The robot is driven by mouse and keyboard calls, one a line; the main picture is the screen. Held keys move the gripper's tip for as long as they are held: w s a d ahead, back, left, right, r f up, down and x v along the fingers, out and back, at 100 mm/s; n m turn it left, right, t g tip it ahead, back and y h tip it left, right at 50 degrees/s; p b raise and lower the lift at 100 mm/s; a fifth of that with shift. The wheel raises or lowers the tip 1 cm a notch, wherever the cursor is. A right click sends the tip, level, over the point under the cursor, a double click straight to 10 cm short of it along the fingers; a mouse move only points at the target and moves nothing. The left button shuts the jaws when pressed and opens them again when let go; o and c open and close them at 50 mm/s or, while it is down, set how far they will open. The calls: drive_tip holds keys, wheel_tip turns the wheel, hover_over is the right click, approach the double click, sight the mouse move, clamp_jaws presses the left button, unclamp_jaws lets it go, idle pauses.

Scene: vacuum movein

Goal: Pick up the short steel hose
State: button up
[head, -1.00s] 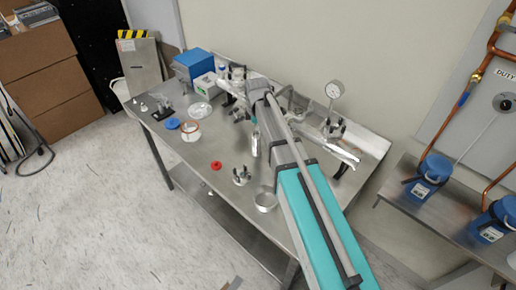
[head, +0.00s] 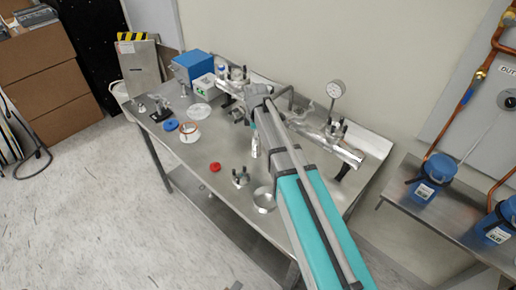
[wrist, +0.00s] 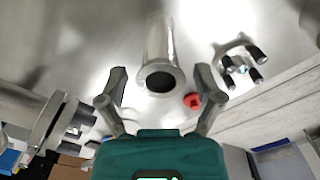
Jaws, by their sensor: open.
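In the wrist view, the short steel hose (wrist: 161,62) is a shiny tube with a flanged, dark open end facing my gripper. My gripper (wrist: 162,92) is open, with one finger on each side of the flange, apart from it in the picture; the depth between them is unclear. The hose runs away from the fingers, over the steel table. In the head view, my arm covers the middle of the table (head: 215,195). A slim pale, silvery shape (head: 254,146) shows beside my wrist; I cannot tell whether it is the hose or part of my gripper.
A steel ring (head: 264,199) sits by the table's front edge. A steel manifold with a gauge (head: 337,90) stands along the back.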

drive_tip(key=shift+f+b, duration=1.2)
drive_tip(key=shift+f, duration=0.35)
clamp_jaws()
